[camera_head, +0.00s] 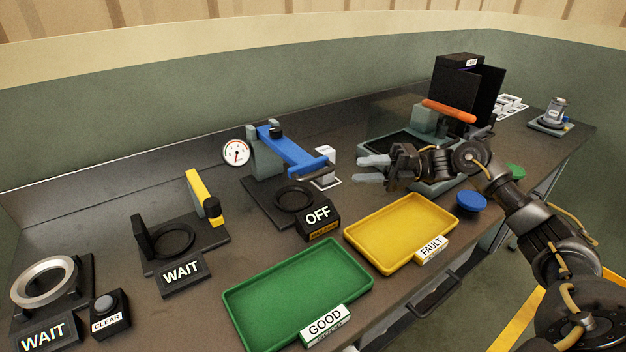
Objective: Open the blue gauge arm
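The blue gauge arm (292,152) extends from a grey post at the back of its black base toward the front right, above a black ring (294,196). A dark handle (318,172) shows at its front end. A round dial gauge (236,152) stands to its left. An OFF sign (318,216) is in front of the base. My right gripper (371,169) is to the right of the blue arm's front end and apart from it. Its two pale fingers point left, are spread apart, and hold nothing. My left gripper is not in view.
A yellow FAULT tray (352,238) and a green GOOD tray (233,293) lie in front. A yellow-armed fixture (198,190) with a WAIT sign stands left. A grey-green station with an orange handle (449,111) is behind my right gripper. Blue (472,200) and green (516,170) buttons are near the edge.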

